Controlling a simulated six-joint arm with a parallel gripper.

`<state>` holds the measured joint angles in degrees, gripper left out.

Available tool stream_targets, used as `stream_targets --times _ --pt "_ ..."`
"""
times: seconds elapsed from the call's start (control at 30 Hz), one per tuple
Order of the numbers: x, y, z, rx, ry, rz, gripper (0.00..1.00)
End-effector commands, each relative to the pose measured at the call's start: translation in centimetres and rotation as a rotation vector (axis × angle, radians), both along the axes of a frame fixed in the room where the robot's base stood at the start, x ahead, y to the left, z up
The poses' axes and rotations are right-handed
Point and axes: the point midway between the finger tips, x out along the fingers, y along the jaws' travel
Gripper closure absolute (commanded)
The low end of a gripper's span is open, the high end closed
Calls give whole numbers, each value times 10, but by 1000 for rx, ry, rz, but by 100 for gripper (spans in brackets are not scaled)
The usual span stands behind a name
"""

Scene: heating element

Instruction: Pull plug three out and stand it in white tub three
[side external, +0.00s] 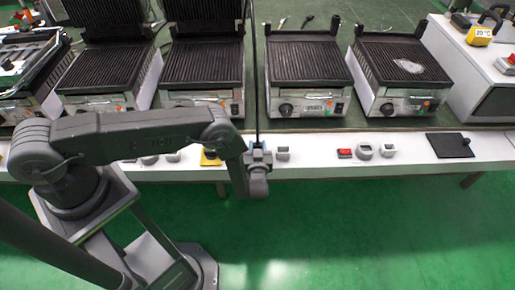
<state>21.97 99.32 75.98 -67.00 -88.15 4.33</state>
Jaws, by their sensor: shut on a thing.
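My gripper (259,160) is at the white front ledge, just below the middle grill gap. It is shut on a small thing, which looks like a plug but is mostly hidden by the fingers. A bit of blue shows at the fingers. A dark line like a cable runs from the top of the picture down to this spot. Small pale tub-like pieces stand on the ledge: one (283,153) just right of my gripper, a round one (365,151) and another (388,150) farther right. No numbers are readable on them.
Several contact grills stand on the bench behind, one (305,75) near the middle. A red block (345,153), a yellow piece (209,158) and a black plate (450,145) are on the ledge. The ledge is bare between the pale piece near my gripper and the red block.

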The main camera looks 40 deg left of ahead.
Motion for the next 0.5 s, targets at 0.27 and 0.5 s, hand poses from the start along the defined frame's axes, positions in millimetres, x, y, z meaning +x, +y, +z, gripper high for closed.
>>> stream_targets --times 0.27,0.5 --pt "0 0 0 1 -1 0 89" --pt "1 0 10 0 -1 0 89"
